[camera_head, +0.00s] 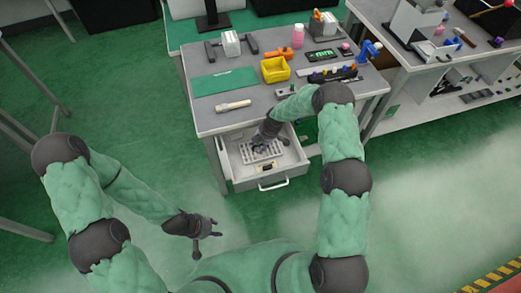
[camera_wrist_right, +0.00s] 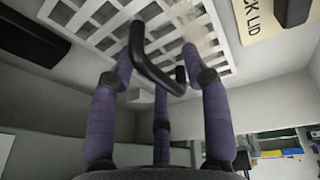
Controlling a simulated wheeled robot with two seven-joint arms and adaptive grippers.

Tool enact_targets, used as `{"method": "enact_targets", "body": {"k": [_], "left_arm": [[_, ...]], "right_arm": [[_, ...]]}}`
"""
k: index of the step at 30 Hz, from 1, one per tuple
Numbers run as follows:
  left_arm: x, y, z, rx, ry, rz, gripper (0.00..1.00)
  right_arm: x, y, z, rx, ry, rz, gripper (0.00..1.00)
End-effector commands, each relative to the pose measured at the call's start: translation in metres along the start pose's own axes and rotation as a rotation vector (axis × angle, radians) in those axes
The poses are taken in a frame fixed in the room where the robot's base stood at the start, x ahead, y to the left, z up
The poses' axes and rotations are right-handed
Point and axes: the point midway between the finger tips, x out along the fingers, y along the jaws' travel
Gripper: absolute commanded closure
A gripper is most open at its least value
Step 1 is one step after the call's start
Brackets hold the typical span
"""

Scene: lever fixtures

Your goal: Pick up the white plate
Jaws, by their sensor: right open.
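The white plate (camera_head: 262,155) is a perforated white grid lying in the open drawer. It fills the upper part of the right wrist view (camera_wrist_right: 90,22), with a black bar-shaped handle (camera_wrist_right: 148,66) in front of it. My right gripper (camera_head: 259,146) reaches down into the drawer over the plate. Its purple fingers (camera_wrist_right: 165,60) are open, spread around the black handle; I cannot tell whether they touch it. My left gripper (camera_head: 205,228) hangs over the floor at lower left, fingers apart and empty, far from the plate.
The open drawer (camera_head: 288,181) sits under the grey workbench (camera_head: 213,121), and its walls are close around my right gripper. A cream label (camera_wrist_right: 262,17) reading "CK LID" lies beside the plate. A yellow bin (camera_head: 275,69) and several tools stand on the bench.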

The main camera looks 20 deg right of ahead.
Motion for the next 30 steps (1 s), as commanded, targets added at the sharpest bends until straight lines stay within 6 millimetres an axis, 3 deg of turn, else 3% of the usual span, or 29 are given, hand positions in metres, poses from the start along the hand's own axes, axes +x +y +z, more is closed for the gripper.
{"method": "enact_targets", "body": {"k": [1, 6, 20, 30], "left_arm": [[0.0, 0.0, 0.0, 0.0, 0.0, 0.0, 0.6], [0.0, 0.0, 0.0, 0.0, 0.0, 0.0, 0.6], [-0.002, 0.001, 0.0, 0.0, 0.0, 0.0, 0.6], [-0.018, 0.006, 0.001, 0.0, 0.0, 0.0, 0.6]], "right_arm": [[0.0, 0.0, 0.0, 0.0, 0.0, 0.0, 0.52], [0.0, 0.0, 0.0, 0.0, 0.0, 0.0, 1.0], [-0.003, 0.001, 0.0, 0.0, 0.0, 0.001, 1.0], [-0.04, 0.002, -0.01, 0.0, 0.0, 0.0, 1.0]]}}
